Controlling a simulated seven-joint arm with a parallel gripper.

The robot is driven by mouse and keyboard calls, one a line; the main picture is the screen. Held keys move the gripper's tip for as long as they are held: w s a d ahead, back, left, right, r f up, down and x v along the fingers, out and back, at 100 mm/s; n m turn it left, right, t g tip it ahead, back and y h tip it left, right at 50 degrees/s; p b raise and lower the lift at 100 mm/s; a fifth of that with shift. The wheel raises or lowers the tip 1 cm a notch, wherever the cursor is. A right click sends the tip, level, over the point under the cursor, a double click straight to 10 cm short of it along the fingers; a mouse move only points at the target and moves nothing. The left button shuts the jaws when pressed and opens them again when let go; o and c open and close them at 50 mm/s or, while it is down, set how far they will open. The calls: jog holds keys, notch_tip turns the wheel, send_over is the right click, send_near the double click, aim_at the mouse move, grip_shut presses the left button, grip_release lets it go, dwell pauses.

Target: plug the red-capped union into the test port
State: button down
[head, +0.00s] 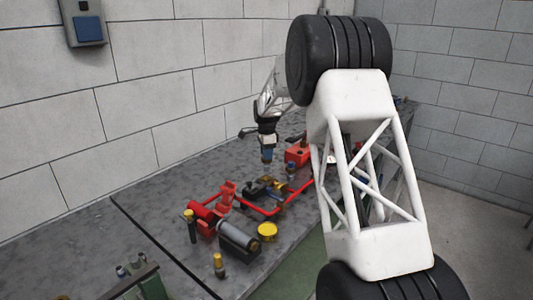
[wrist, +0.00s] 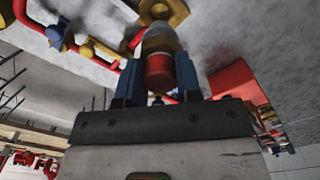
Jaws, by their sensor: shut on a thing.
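My gripper (wrist: 158,85) is shut on the red-capped union (wrist: 158,70) in the wrist view. Its blue fingers stand on both sides of the union, which shows a red cap, a brass band and a pale metal part. A brass flange-like fitting (wrist: 162,10) lies beyond the union at the top; I cannot tell if it is the test port, or whether the union touches it. In the head view my gripper (head: 267,155) points down above the bench, behind the red piping. The union is too small to make out there.
The red piping (head: 265,211) runs across the grey bench (head: 150,205). A red block (head: 298,155) stands right of my gripper. A grey cylinder (head: 238,240), a yellow cap (head: 267,231) and a small brass fitting (head: 218,265) stand nearer the front. The bench's back left is clear.

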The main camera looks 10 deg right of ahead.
aim_at(267, 171)
jog(key=shift+f, duration=2)
jog(key=shift+f, duration=1.75)
dwell(2.5)
jog(key=c, duration=0.7)
grip_release()
jog(key=shift+r, duration=3.9)
